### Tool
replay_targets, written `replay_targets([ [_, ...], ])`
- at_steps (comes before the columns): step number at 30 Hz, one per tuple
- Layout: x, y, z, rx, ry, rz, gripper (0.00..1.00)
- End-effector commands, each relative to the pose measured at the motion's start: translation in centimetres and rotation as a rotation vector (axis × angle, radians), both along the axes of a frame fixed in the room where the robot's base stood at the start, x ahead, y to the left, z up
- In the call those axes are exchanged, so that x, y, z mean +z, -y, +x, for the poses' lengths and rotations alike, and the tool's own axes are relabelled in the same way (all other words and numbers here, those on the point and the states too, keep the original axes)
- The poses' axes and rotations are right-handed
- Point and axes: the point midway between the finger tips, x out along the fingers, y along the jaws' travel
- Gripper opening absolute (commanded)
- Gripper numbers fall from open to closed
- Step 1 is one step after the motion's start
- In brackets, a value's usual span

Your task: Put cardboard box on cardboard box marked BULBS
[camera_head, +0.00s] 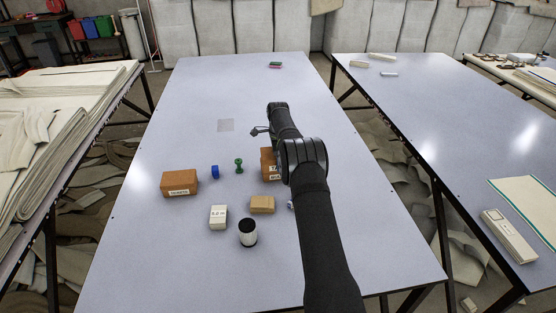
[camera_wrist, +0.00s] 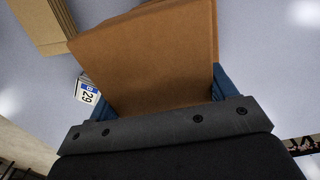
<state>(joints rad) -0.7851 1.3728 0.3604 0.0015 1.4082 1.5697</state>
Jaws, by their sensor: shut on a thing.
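In the wrist view my gripper (camera_wrist: 168,92) is shut on a plain brown cardboard box (camera_wrist: 150,48), with a blue finger on each side. In the head view the gripper's grip is mostly hidden behind my arm. A brown cardboard box (camera_head: 266,164) with white labels shows beside the arm, partly covered by it. Its lettering is cut off, and I cannot tell if this is the held box, the box marked BULBS, or both together. Another brown box (camera_head: 179,183) with a white label stands at the left; its print is too small to read.
A small tan box (camera_head: 262,204), a white box (camera_head: 218,217) and a black-and-white cylinder (camera_head: 248,232) stand nearer. A blue object (camera_head: 215,172) and a green one (camera_head: 239,166) stand between the brown boxes. The far table (camera_head: 200,90) is mostly clear.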

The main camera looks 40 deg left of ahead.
Motion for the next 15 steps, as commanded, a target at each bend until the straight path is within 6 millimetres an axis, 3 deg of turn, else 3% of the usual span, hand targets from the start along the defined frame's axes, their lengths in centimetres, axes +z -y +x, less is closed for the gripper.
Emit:
replay_targets([
  [12,-0.87,0.01,0.02,0.000,0.001,0.001,0.45],
  [13,-0.87,0.02,0.01,0.000,0.000,0.000,0.83],
  [15,-0.86,0.02,0.01,0.000,0.000,0.000,0.97],
])
